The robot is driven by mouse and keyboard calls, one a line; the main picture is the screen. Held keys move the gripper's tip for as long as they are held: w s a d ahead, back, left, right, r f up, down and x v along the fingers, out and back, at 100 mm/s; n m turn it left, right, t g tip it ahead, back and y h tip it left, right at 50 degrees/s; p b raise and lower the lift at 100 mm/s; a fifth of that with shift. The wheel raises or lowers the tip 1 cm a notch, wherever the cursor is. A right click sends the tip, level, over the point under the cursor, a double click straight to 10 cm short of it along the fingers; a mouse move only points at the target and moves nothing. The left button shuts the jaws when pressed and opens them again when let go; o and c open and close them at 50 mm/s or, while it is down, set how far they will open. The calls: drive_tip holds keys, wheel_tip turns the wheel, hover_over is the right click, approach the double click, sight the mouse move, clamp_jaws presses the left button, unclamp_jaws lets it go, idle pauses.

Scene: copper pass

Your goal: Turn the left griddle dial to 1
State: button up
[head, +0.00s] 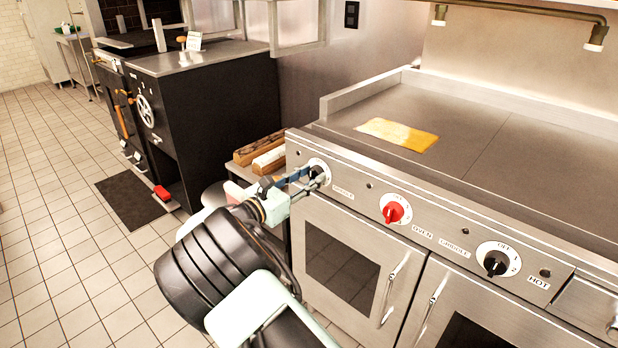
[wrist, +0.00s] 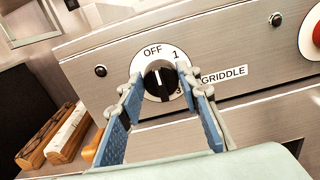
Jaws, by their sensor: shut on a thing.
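The left griddle dial (wrist: 161,79) is a black knob with a white pointer line on a round white plate marked OFF, 1 and 3, with a GRIDDLE label (wrist: 223,75) beside it. The pointer line stands nearly upright in the wrist view, toward OFF. In the head view the dial (head: 317,173) is at the left end of the stove front, partly hidden by my fingers. My gripper (head: 311,180) is shut on the knob, with its blue-padded fingers on either side of it, as the wrist view (wrist: 160,84) also shows.
A red oven dial (head: 394,212) and a second black griddle dial (head: 496,263) sit further right on the same panel. Oven door handles (head: 392,290) stick out below. Wood logs (head: 262,150) lie left of the stove. The griddle top holds a yellow patch (head: 398,134).

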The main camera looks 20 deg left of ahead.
drive_tip(key=m+b, duration=0.1)
drive_tip(key=m, duration=0.1)
drive_tip(key=m+b, duration=0.1)
drive_tip(key=m, duration=0.2)
drive_tip(key=shift+d+f, duration=0.1)
drive_tip(key=shift+f, duration=0.1)
drive_tip(key=m+b, duration=0.2)
drive_tip(key=m, duration=0.2)
drive_tip(key=shift+s+b, duration=0.1)
drive_tip(key=shift+b, duration=0.3)
drive_tip(key=shift+m, duration=0.3)
drive_tip(key=o, duration=1.1)
drive_tip(key=shift+r, duration=0.1)
drive_tip(key=v, duration=1.2)
